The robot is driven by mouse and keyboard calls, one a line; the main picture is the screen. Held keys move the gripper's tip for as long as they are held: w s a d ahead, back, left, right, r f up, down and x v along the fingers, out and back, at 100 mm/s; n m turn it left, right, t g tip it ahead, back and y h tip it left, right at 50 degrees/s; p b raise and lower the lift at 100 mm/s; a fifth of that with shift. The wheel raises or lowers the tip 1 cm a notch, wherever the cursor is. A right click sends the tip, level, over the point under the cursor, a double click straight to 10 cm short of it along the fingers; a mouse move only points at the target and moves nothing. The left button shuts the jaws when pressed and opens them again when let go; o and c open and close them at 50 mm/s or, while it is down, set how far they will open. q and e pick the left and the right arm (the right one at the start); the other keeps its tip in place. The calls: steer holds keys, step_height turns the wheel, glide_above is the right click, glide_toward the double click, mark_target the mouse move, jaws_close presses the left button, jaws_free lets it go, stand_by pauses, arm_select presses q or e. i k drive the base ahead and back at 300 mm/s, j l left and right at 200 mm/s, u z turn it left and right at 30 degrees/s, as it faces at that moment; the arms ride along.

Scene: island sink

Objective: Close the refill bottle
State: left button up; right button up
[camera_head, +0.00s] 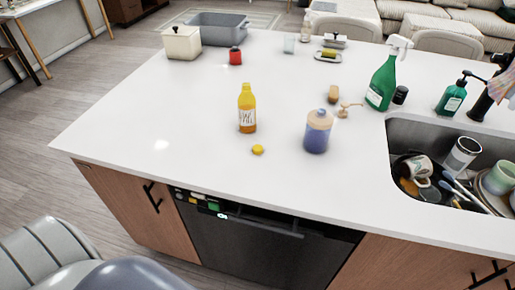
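The refill bottle appears to be the upright bottle (247,115) of orange-yellow liquid with a white label, standing on the white island counter. No separate cap shows clearly on its top; its mouth is too small to read. A small yellow cap-like piece (258,149) lies on the counter just in front and slightly right of it, apart from it. A jar-shaped container (317,134) of blue-purple liquid with a pale top stands to the right. A tan pump-like piece (346,108) is behind it. Neither gripper is visible.
A sink (392,137) full of dishes is at the right. A green spray bottle (381,86) and a green pump bottle (452,99) stand behind it. A red jar (235,56), cream box (182,43) and grey bin (217,28) are at the back left. The counter's front left is clear.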

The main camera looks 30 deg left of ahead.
mark_target(246, 101)
steer(key=j+z, duration=0.15)
steer(key=j, duration=0.3)
steer(key=k+j+z, duration=0.2)
steer(key=j, duration=0.2)
steer(key=j+z, duration=0.15)
steer(key=j, duration=0.3)
steer(key=k+j+z, duration=0.2)
steer(key=j, duration=0.2)
